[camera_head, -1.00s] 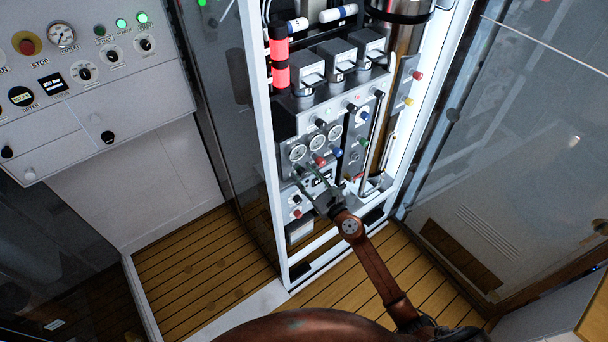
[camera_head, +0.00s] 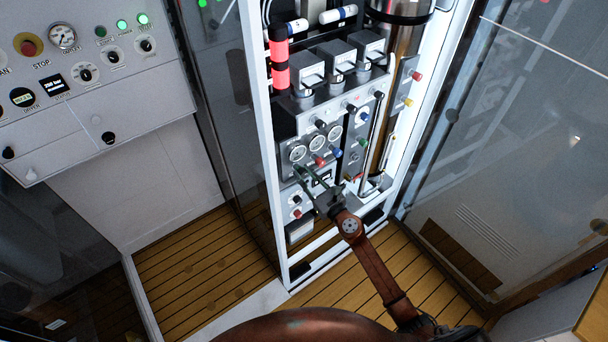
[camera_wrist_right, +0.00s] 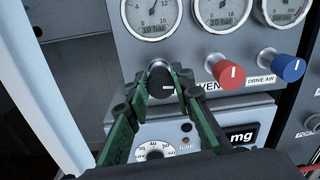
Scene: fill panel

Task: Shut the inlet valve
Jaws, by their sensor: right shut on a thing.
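A black knob (camera_wrist_right: 161,82) with a white mark sits at the left of a row of knobs on the grey gauge panel (camera_head: 286,148). Its label is hidden, so I cannot read whether it says inlet. The green fingers of my right gripper (camera_wrist_right: 160,84) are on either side of the knob and shut on it. In the head view my right gripper (camera_head: 309,176) reaches the panel's lower left from below, and its fingers cover the knob. My left gripper is not in view.
A red vent knob (camera_wrist_right: 230,72) and a blue drive air knob (camera_wrist_right: 287,67) sit close to the right. Pressure gauges (camera_wrist_right: 222,12) are above. A white frame post (camera_head: 270,180) stands left of the panel. The wooden floor (camera_head: 205,265) is clear.

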